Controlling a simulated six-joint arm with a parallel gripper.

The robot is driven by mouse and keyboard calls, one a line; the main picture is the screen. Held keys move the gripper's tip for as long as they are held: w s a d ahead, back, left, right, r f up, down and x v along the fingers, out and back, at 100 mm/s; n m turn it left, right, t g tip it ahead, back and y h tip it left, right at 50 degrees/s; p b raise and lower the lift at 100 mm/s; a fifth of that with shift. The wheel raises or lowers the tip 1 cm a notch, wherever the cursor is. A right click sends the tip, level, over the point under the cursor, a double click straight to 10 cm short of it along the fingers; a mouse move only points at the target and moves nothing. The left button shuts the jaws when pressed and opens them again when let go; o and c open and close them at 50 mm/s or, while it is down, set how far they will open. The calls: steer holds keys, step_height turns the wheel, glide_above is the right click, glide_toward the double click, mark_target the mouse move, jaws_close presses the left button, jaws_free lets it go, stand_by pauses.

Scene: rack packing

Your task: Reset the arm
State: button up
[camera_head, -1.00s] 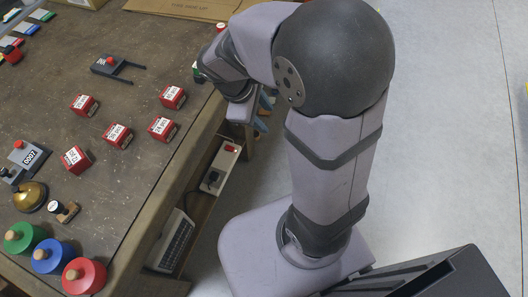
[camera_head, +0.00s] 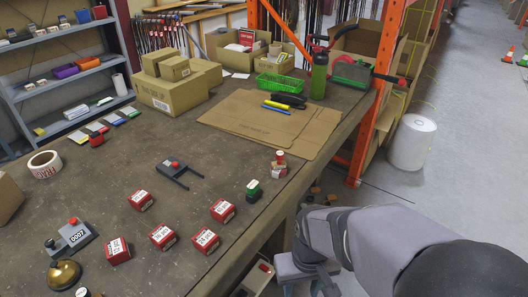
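My arm (camera_head: 385,240) reaches in from the lower right, bent over the floor beside the table's right edge. Its end, with my gripper (camera_head: 291,270), points down past that edge, away from the things on the table.
A black two-pronged holder (camera_head: 173,172) is mid-table. Cartons (camera_head: 170,95), flat cardboard (camera_head: 270,118), a green basket (camera_head: 278,86) and a green bottle (camera_head: 319,76) are at the back. An orange post (camera_head: 373,90) rises behind.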

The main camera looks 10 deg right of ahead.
step_height(320, 180, up, 16)
steer(key=p, duration=1.4)
steer(key=shift+f+p, duration=0.2)
steer(key=shift+p, duration=0.2)
